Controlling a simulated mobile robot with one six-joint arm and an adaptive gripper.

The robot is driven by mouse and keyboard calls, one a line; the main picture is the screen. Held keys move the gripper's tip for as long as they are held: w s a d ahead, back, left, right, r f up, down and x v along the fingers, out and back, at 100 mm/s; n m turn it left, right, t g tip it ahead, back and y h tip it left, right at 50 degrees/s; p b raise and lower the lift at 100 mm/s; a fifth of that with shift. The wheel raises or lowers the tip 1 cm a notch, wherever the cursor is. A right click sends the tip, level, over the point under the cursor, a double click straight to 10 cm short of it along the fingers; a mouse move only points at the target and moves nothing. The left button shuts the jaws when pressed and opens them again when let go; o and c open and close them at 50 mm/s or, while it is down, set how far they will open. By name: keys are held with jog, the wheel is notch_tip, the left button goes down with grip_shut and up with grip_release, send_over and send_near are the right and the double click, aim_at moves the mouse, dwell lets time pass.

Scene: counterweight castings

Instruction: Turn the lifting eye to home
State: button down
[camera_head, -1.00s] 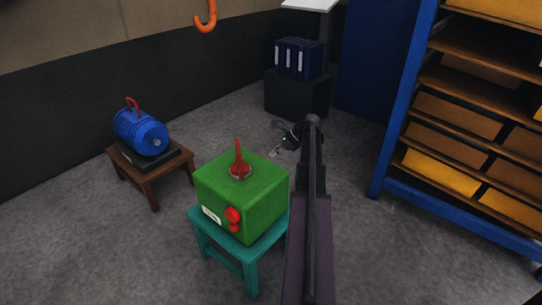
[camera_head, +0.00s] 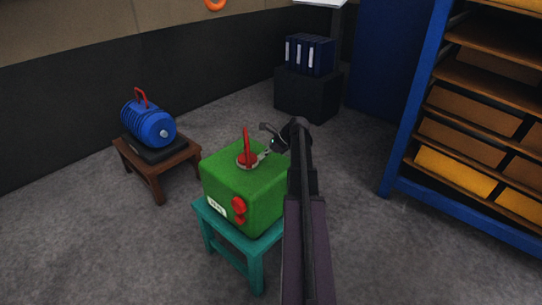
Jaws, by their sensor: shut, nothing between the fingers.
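The green block casting (camera_head: 243,185) sits on a teal stool (camera_head: 236,252) in the middle of the head view. A red lifting eye (camera_head: 246,145) stands upright on its top, on a round collar. The eye looks thin, seen nearly edge-on. My gripper (camera_head: 264,146) is just right of the eye, over the block's top back area. It is shut with nothing held. A fingertip looks very close to the eye's collar; whether they touch cannot be told. My arm hides the block's right side.
A blue ribbed motor (camera_head: 148,124) with a red handle sits on a brown stool (camera_head: 157,168) to the left. A dark cabinet (camera_head: 308,95) with blue binders stands behind. A blue-framed shelf (camera_head: 412,110) stands right. Grey floor lies open between.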

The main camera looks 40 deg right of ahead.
jog(key=shift+w+a, duration=0.95)
